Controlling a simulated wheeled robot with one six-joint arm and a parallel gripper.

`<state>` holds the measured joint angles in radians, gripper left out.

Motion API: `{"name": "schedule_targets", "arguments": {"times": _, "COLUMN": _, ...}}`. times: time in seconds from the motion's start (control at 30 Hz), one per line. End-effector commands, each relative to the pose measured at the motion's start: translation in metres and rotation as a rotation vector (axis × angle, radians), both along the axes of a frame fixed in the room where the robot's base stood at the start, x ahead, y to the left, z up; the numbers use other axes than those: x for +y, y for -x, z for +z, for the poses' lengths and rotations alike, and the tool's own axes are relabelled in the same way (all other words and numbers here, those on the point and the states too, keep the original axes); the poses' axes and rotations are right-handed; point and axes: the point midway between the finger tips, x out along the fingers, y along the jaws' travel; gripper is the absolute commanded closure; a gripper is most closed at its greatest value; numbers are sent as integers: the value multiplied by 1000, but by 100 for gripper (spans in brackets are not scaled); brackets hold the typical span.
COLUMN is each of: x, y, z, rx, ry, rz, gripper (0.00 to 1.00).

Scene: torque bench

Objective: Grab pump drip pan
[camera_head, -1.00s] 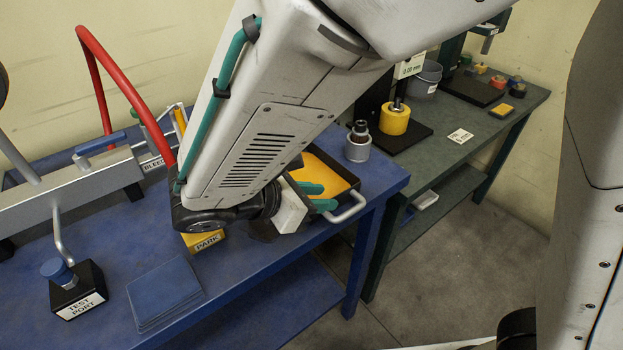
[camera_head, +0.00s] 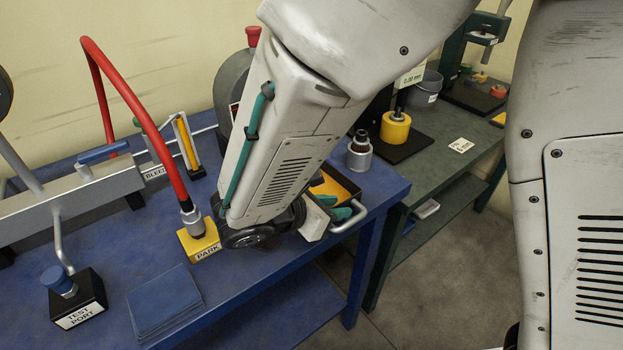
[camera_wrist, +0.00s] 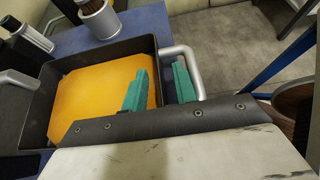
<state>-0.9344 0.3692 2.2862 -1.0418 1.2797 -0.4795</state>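The drip pan is a black-walled tray (camera_wrist: 32,125) with an orange-yellow floor and a silver bar handle (camera_wrist: 195,72) on its right side. In the head view the pan (camera_head: 349,184) sits at the blue bench's right end, partly hidden by my arm, and its handle (camera_head: 352,219) reaches the bench edge. My gripper (camera_wrist: 160,88) has two teal fingers, apart, with a gap between them. In the wrist view one finger is over the pan's inside, the other within the handle loop, with the right wall between them. The gripper also shows in the head view (camera_head: 335,207). Contact cannot be told.
A silver-and-dark cylindrical fitting (camera_head: 359,152) stands just behind the pan. The yellow PARK block (camera_head: 199,242) with the red hose is left of my arm. A green bench (camera_head: 440,150) stands to the right, across a gap.

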Motion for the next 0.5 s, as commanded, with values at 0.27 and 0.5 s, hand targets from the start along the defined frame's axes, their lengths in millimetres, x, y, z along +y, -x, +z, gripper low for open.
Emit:
{"name": "schedule_targets", "arguments": {"times": 0.27, "x": 0, "y": 0, "z": 0, "rx": -1, "ry": 0, "rz": 0, "gripper": 100}}
{"name": "schedule_targets", "arguments": {"times": 0.5, "x": 1, "y": 0, "z": 1, "rx": -2, "ry": -1, "rz": 0, "gripper": 100}}
